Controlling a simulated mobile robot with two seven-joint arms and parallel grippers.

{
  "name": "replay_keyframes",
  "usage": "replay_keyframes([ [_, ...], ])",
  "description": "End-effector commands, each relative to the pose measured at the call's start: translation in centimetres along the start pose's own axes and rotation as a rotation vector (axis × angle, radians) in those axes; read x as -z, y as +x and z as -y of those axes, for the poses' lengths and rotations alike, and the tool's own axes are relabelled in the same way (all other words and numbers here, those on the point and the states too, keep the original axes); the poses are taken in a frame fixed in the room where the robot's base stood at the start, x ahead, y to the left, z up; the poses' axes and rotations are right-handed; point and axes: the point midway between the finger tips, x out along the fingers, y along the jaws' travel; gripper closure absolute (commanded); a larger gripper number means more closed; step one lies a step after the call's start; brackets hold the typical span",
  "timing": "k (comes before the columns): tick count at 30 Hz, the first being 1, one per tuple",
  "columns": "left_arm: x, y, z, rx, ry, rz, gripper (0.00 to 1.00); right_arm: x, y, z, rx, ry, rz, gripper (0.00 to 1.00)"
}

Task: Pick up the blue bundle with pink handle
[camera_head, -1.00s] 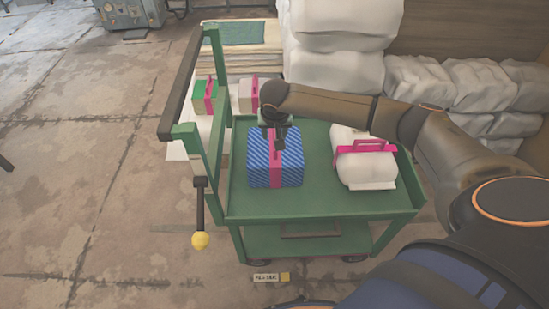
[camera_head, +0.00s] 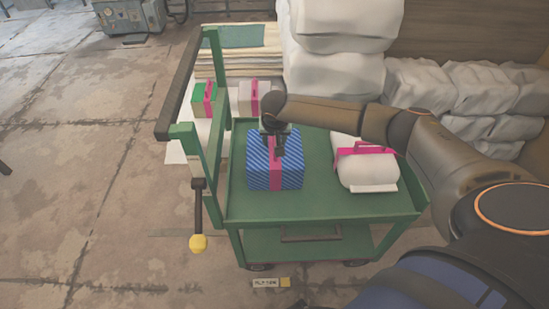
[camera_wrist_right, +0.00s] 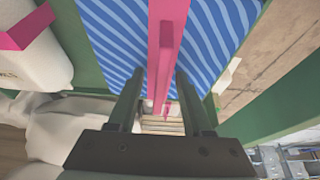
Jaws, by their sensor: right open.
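The blue striped bundle (camera_head: 260,172) with a pink band and handle (camera_head: 276,172) sits on the green cart's top tray (camera_head: 330,205), toward its left side. My right gripper (camera_head: 279,150) is over the bundle's far part, pointing down at the pink handle. In the right wrist view the two fingers (camera_wrist_right: 160,98) are apart, with the pink handle (camera_wrist_right: 168,45) running between them and the blue stripes (camera_wrist_right: 215,35) on both sides. Whether the fingers touch the handle cannot be told. My left gripper is out of view.
A white bundle with a pink handle (camera_head: 368,170) sits on the tray's right side. Green (camera_head: 203,98) and pale (camera_head: 247,97) bundles lie behind the cart's left post. White sacks (camera_head: 335,70) are stacked behind. The tray's front is clear.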

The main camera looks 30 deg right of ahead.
Motion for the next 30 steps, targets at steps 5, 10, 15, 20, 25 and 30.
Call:
replay_keyframes([
  [5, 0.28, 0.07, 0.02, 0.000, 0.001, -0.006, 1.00, -0.03, 0.02, 0.01, 0.000, 0.000, 0.000, 0.68],
  [10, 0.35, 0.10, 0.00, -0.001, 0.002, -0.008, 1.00, -0.02, 0.01, -0.01, 0.000, 0.000, 0.000, 0.87],
  [15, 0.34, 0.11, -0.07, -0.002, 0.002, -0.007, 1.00, -0.01, 0.01, -0.02, 0.000, 0.000, 0.000, 1.00],
  [20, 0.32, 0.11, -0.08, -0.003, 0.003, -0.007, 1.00, -0.01, 0.01, -0.03, 0.000, 0.000, 0.000, 1.00],
  [25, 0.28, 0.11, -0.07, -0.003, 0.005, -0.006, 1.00, -0.01, 0.01, -0.03, -0.001, 0.000, 0.000, 1.00],
  [30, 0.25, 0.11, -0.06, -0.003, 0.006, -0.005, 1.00, 0.00, 0.01, -0.04, -0.001, 0.000, 0.000, 1.00],
])
